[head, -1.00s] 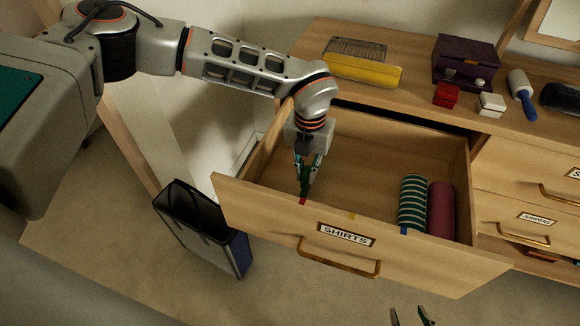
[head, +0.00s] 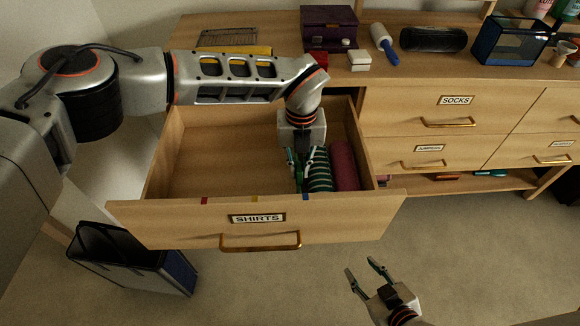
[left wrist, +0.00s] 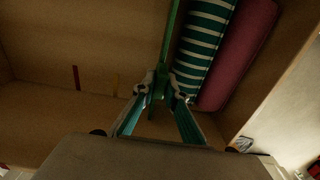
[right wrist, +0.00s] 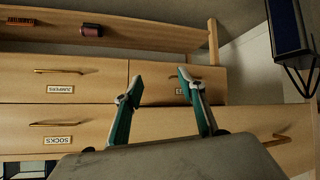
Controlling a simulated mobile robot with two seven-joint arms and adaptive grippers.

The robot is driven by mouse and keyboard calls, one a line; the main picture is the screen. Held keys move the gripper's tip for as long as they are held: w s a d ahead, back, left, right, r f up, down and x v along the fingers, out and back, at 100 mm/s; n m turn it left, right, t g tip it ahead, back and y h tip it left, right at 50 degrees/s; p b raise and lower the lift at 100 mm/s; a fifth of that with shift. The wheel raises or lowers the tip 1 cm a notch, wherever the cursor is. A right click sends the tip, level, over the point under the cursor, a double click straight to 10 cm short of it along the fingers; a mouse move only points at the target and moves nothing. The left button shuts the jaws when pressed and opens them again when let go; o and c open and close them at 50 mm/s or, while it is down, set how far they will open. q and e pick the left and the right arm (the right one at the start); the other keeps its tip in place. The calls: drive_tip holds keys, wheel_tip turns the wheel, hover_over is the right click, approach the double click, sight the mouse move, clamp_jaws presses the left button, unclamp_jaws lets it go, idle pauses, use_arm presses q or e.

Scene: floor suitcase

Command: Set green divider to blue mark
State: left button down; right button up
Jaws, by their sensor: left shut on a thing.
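The open drawer labelled SHIRTS (head: 150,209) has a red mark (head: 204,200), a yellow mark (head: 253,198) and a blue mark (head: 312,194) along its front edge. My left gripper (head: 302,183) is inside the drawer near the blue mark, just left of the striped roll. In the left wrist view its fingers (left wrist: 157,88) are shut on the thin green divider (left wrist: 172,38), which runs beside the striped roll. In the head view the divider is mostly hidden by the gripper. My right gripper (head: 364,276) is open and empty, in front of the drawer.
A green striped roll (head: 319,170) and a maroon roll (head: 343,165) lie at the drawer's right. The drawer's left part is empty. A dark bin (head: 140,262) stands on the floor at left.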

idle(0.3)
use_arm(q)
drive_tip(key=c, duration=2)
unclamp_jaws()
drive_tip(key=shift+c, duration=0.2)
drive_tip(key=shift+r, duration=0.4)
wheel_tip(320, 180, up, 11)
